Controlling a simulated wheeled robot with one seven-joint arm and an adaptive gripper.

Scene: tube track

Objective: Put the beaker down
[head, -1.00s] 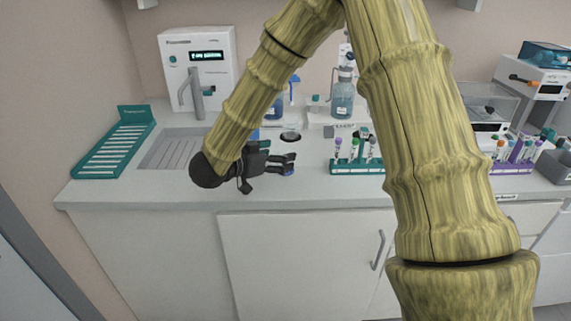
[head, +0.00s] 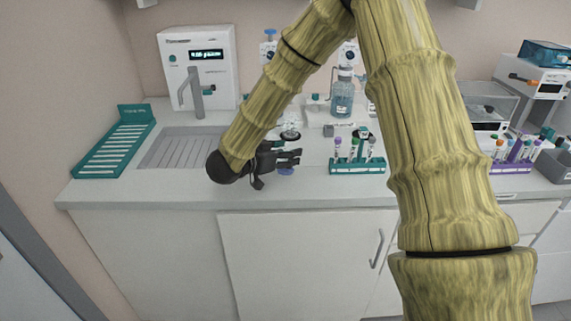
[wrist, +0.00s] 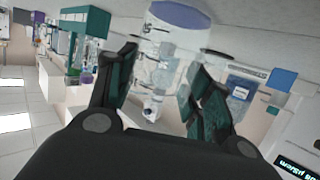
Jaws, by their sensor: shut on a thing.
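The beaker is clear glass with a band of blue-violet liquid at its base. In the wrist view the beaker (wrist: 180,15) stands between the two dark fingers of my gripper (wrist: 163,85), which is shut on it. In the head view my gripper (head: 290,157) is low over the front of the counter, right of the sink. Only the blue base of the beaker (head: 286,171) shows there, just under the fingers; its glass body is hard to make out. I cannot tell whether its base touches the counter.
A teal rack of capped tubes (head: 357,167) stands to the right of my gripper. The sink (head: 180,150) and a teal drying rack (head: 112,150) are to the left. A blue-liquid bottle (head: 342,97) stands behind. The counter (head: 315,190) in front is bare.

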